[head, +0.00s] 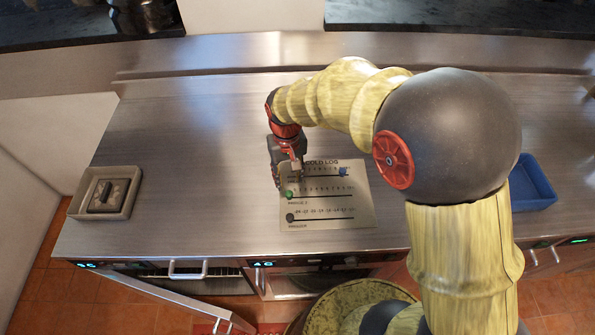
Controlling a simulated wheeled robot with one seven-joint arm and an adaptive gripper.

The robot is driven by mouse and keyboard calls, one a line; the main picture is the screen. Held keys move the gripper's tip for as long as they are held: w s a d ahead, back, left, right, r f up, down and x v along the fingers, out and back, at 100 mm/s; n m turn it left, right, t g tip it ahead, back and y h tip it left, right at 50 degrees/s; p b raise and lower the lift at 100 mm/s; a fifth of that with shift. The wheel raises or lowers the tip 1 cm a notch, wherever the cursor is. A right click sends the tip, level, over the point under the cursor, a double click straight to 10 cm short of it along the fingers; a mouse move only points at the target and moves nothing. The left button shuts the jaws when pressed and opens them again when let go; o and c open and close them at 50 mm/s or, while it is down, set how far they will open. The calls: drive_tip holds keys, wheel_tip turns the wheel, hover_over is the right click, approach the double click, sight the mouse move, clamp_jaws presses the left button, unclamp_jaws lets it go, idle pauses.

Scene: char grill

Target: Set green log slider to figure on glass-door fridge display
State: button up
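A pale log board (327,215) headed "COLD LOG" lies on the steel counter, with three slider rows and printed numbers. The green slider (289,195) is at the left end of the middle row. A blue slider (343,172) is toward the right of the top row, and a dark slider (290,217) is at the left end of the bottom row. My gripper (297,178) points down over the board's upper left, just above the green slider in the picture. Its finger opening and any contact are unclear. Lit displays on the counter front seem to read "5C" (87,265) and "4C" (264,264).
A grey tray (120,205) holding a dark block stands at the counter's left. A blue bin (532,185) is at the right, partly behind my arm. Another small display (578,240) is unreadable. The counter left of the board is clear.

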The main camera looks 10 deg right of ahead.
sight(289, 193)
drive_tip(key=shift+w, duration=0.15)
drive_tip(key=shift+s+a+f, duration=0.1)
drive_tip(key=shift+s+f, duration=0.1)
drive_tip(key=shift+f, duration=0.1)
wheel_tip(289, 193, down, 7)
drive_tip(key=shift+r+b, duration=0.1)
drive_tip(key=shift+b, duration=0.55)
drive_tip(key=shift+c, duration=1.2)
clamp_jaws()
